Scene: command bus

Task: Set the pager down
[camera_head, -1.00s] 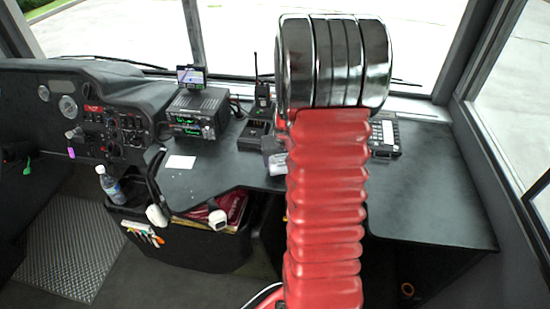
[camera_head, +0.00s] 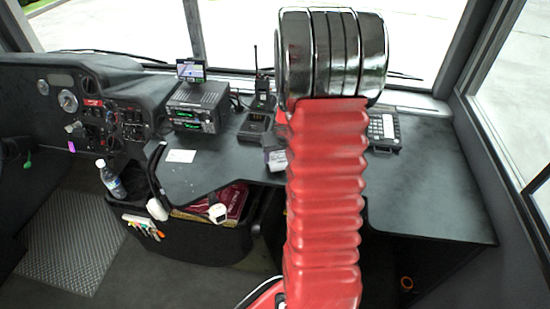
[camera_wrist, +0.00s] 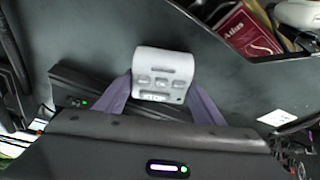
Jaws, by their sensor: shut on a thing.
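The pager (camera_wrist: 163,75) is a light grey block with several small buttons and a small dark display. In the wrist view it sits between the two purple fingers of my gripper (camera_wrist: 163,88), which are shut on it. Behind and below it there is the dark desk top (camera_wrist: 95,30). I cannot tell whether the pager touches the desk. In the head view my red arm hides the gripper. A small grey piece (camera_head: 276,160) shows at the arm's left edge and may be the pager.
A black box with a green light (camera_wrist: 85,102) lies close beside the pager. A white card (camera_head: 181,156), a radio set (camera_head: 197,107), a black charger (camera_head: 255,127) and a desk phone (camera_head: 383,129) stand on the desk. Its right part (camera_head: 430,190) is clear. A bin with a red atlas (camera_wrist: 247,32) hangs at the front edge.

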